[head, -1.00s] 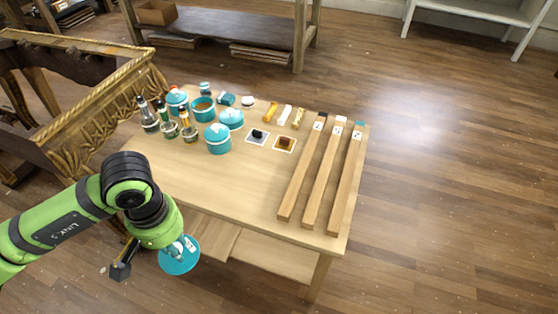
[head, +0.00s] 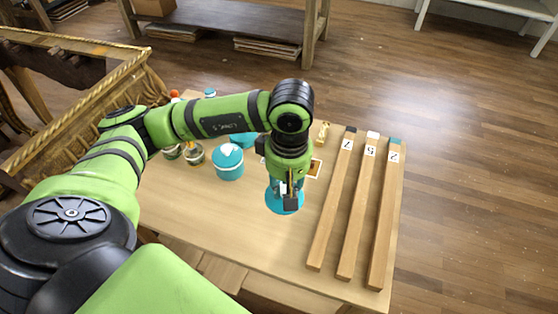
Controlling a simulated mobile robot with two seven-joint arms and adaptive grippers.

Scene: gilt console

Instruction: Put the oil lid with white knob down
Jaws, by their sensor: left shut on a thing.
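The oil lid (head: 284,206), a round teal disc, is in my left gripper (head: 287,191) in the head view. The gripper is shut on it from above. The lid is over the wooden table (head: 220,228), left of the long wooden bars; I cannot tell whether it touches the top. The gripper hides its knob in part. My right gripper is not in view.
A teal pot (head: 229,163) with a white-knobbed lid stands left of the held lid. Three long wooden bars (head: 333,208) lie on the right. Jars (head: 194,154) stand at the back left, partly behind my arm. The front middle is bare.

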